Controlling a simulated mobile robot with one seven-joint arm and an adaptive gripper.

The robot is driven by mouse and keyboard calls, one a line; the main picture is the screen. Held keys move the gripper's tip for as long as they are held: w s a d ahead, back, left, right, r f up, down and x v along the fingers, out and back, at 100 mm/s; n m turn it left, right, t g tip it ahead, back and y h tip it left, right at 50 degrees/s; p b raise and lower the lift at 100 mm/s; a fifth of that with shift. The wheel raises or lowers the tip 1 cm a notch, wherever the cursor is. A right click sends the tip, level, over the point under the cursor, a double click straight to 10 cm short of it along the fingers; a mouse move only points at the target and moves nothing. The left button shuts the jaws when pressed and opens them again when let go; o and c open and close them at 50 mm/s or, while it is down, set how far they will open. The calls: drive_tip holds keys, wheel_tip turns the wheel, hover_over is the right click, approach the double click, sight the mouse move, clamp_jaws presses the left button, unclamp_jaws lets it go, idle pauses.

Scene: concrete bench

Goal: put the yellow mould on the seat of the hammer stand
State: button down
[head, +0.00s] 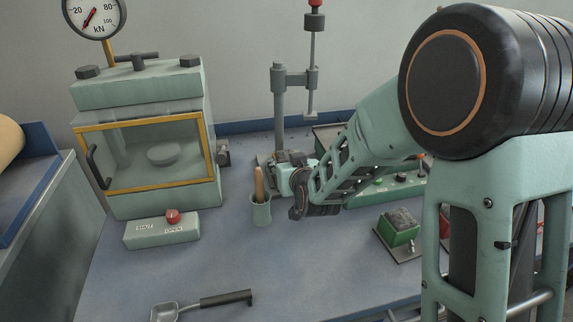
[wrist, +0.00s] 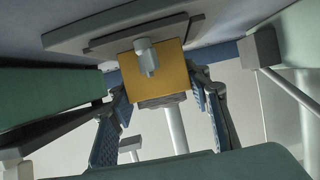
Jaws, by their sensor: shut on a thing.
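The yellow mould (wrist: 172,82) shows in the wrist view as a square yellow block with a short grey cylinder (wrist: 147,58) in front of its face. My gripper (wrist: 155,112) is shut on the mould, one finger on each side. In the head view my gripper (head: 291,180) is low at the foot of the hammer stand (head: 279,115) and hides the mould. The stand's stepped grey base plate (wrist: 75,38) lies right by the mould in the wrist view, where the bench is at the top. I cannot tell whether mould and seat touch.
A cup with a wooden handle in it (head: 261,213) stands close left of my gripper. A green box with grey material (head: 400,230) is to the right. The press (head: 150,150) and its switch box (head: 162,231) are left; a scoop (head: 200,305) lies in front.

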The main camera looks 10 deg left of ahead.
drive_tip(key=shift+r, duration=0.1)
drive_tip(key=c, duration=1.5)
unclamp_jaws()
drive_tip(key=shift+f, duration=0.2)
drive_tip(key=o, duration=0.5)
drive_tip(key=shift+c, duration=0.2)
drive_tip(key=shift+r, duration=0.2)
drive_tip(key=shift+s+r, duration=0.1)
drive_tip(key=shift+s, duration=0.1)
drive_tip(key=p+v, duration=0.1)
drive_tip(key=v, duration=1)
drive_tip(key=shift+s+d, duration=0.2)
drive_tip(key=shift+s, duration=0.1)
